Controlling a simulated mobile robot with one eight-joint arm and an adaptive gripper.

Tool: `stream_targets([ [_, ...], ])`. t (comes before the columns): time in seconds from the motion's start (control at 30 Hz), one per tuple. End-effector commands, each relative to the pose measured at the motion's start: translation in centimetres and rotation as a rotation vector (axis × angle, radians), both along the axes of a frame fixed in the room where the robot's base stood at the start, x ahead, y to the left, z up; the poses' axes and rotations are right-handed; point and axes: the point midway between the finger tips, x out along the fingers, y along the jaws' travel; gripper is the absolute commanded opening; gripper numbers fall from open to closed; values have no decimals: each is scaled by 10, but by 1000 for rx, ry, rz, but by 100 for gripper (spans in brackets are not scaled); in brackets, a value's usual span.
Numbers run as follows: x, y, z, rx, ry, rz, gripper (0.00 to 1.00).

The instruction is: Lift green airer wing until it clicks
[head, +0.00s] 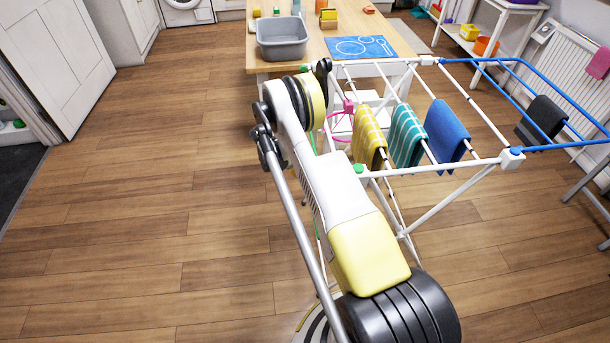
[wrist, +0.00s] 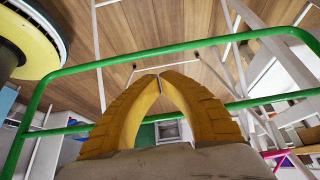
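The white airer (head: 431,171) stands right of my arm, with a green corner joint (head: 359,169) on its near left side. The green wing is mostly hidden by my arm in the head view. In the wrist view, a long rail of the green wing (wrist: 110,63) crosses beyond my fingertips, and another green rail (wrist: 275,99) runs behind the fingers. My gripper (wrist: 159,76) has yellow fingers with tips together. I see nothing pinched between them, and I cannot tell whether they touch the wing. My gripper is hidden in the head view.
The blue wing (head: 527,73) is spread out on the right with a dark cloth (head: 541,122). Yellow, teal and blue cloths (head: 446,130) hang on the airer. A table (head: 306,47) with a grey basin (head: 282,38) stands behind. The wooden floor at left is clear.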

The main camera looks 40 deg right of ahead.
Motion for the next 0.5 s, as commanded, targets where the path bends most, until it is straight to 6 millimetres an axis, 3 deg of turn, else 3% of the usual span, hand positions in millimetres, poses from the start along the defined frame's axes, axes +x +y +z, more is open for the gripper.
stream_targets([
  [0.3, -16, -25, -53, 0, 0, -1, 0],
  [0.5, -20, -33, -66, 0, -1, 1, 0],
])
